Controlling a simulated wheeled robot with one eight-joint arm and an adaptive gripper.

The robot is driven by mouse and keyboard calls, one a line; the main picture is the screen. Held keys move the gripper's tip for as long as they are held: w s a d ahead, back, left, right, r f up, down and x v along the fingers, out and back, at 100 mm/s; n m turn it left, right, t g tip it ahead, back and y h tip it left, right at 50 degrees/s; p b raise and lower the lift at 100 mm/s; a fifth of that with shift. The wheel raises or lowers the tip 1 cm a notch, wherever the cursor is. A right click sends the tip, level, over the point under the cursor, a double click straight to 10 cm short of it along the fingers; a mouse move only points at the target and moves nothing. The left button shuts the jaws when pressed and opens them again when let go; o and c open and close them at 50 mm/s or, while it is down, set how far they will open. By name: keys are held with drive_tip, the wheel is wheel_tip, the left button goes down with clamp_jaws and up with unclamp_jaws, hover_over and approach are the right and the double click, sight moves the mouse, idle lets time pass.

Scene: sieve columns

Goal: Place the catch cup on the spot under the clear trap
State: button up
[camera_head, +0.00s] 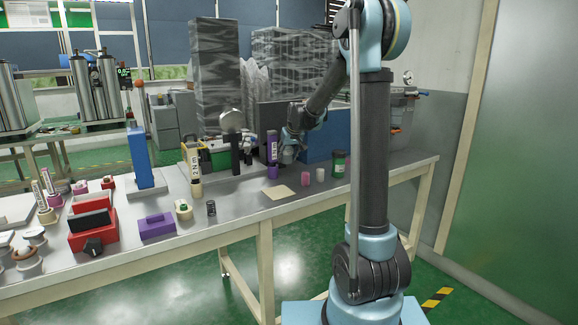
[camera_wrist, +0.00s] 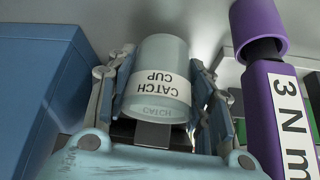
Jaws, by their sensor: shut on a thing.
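The catch cup (camera_wrist: 163,60) is a pale, translucent cup with a white label that reads upside down in the wrist view. My gripper (camera_wrist: 163,80) is shut on it, with a finger on each side. In the head view my gripper (camera_head: 290,146) is over the far part of the bench, just right of a purple labelled column (camera_head: 272,150). The cup is too small there to make out clearly. A purple column with a "3 N m" label (camera_wrist: 277,110) stands close to the right of the cup in the wrist view. I cannot identify the clear trap or its spot.
A blue box (camera_wrist: 35,75) is close to my gripper's left in the wrist view. On the bench (camera_head: 235,207) are a tan square (camera_head: 278,192), a pink cylinder (camera_head: 305,179), a green jar (camera_head: 339,164), and a cream labelled column (camera_head: 195,172). Bare bench lies around the tan square.

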sight(287, 162)
drive_tip(key=shift+f, duration=2)
drive_tip(key=shift+f, duration=0.1)
drive_tip(key=o, duration=0.6)
